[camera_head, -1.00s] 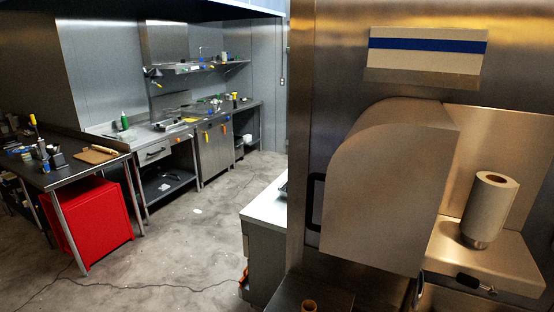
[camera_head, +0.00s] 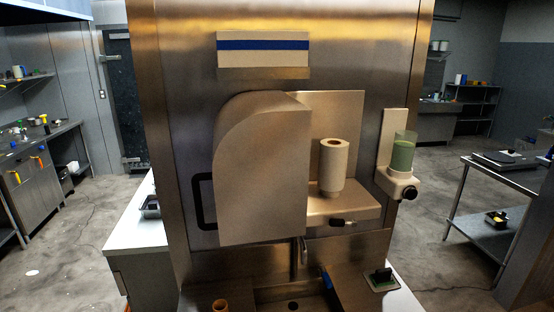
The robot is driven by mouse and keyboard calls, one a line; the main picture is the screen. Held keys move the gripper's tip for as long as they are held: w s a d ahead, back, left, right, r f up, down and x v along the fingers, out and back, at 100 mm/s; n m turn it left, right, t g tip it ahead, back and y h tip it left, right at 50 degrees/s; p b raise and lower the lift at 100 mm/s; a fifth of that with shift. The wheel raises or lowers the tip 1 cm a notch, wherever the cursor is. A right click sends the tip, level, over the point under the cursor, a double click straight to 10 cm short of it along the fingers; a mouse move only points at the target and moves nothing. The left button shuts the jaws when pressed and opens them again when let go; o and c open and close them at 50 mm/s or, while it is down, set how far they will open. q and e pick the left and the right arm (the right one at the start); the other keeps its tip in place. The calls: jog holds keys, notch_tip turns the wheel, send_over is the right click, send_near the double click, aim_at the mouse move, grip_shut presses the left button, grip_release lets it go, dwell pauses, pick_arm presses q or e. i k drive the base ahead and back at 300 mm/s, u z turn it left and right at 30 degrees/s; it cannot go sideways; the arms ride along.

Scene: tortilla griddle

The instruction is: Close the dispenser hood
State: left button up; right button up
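The dispenser hood (camera_head: 262,170) is a large metal cover with a rounded upper left edge, on the front of a steel cabinet in the middle of the view. It stands swung out to the left, leaving the dispenser's right side uncovered. A dark handle (camera_head: 203,203) shows at the hood's left edge. A paper roll (camera_head: 333,166) stands upright on the metal dispenser shelf (camera_head: 348,213), to the right of the hood and exposed. Neither of my grippers is in view.
A soap dispenser with green liquid (camera_head: 403,154) is mounted to the right of the shelf. Below are a sink (camera_head: 274,295) and a dark block on a green pad (camera_head: 381,280). A white counter (camera_head: 138,227) stands at left. Open floor lies on both sides.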

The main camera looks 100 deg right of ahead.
aim_at(260, 175)
jog(key=z, duration=2.9)
jog(key=i, duration=0.5)
jog(key=z, duration=1.25)
jog(key=k, duration=0.85)
jog(key=u, duration=0.45)
